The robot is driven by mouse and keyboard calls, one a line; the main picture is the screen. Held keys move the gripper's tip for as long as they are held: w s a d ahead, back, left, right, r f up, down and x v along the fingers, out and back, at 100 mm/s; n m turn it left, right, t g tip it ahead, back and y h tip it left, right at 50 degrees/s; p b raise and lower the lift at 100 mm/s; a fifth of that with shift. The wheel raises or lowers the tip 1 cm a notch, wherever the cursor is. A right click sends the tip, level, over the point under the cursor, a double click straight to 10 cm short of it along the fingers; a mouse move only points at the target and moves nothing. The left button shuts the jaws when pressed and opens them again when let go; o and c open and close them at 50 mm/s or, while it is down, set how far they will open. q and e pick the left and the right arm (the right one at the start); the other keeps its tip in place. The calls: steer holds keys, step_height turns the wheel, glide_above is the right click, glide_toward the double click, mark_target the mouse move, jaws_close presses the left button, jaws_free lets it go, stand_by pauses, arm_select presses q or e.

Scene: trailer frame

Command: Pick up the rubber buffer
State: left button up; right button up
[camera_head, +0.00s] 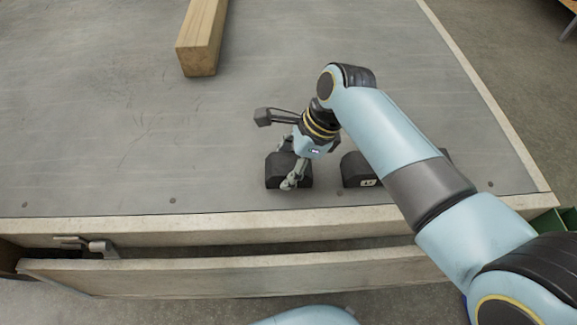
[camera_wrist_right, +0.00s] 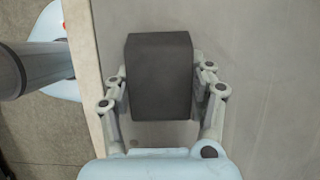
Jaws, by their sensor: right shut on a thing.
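A black rubber buffer (camera_head: 275,172) sits near the front edge of the grey trailer deck. It also fills the middle of the right wrist view (camera_wrist_right: 160,75) as a dark block. My right gripper (camera_head: 290,172) reaches down over it and is shut on it, with a finger on either side. The buffer appears to rest on the deck; any gap under it cannot be told. A second black buffer (camera_head: 357,170) lies to the right, partly hidden behind my right arm. My left gripper is not in view.
A wooden beam (camera_head: 201,40) lies on the deck (camera_head: 110,120) at the back. A pale front board (camera_head: 230,276) hangs along the near edge with a metal latch (camera_head: 100,248) at left. The left part of the deck is clear. Something green (camera_head: 545,224) stands at the right.

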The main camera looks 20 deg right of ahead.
mark_target(283, 162)
steer(key=shift+r, duration=0.6)
step_height(283, 162, up, 3)
steer(key=shift+f+p, duration=0.15)
steer(key=shift+p, duration=0.4)
steer(key=w+d+r, duration=0.4)
steer(key=w+r, duration=0.3)
steer(key=w, duration=0.3)
steer(key=shift+w+d+b, duration=0.2)
steer(key=shift+d+b, duration=0.2)
steer(key=shift+b, duration=0.05)
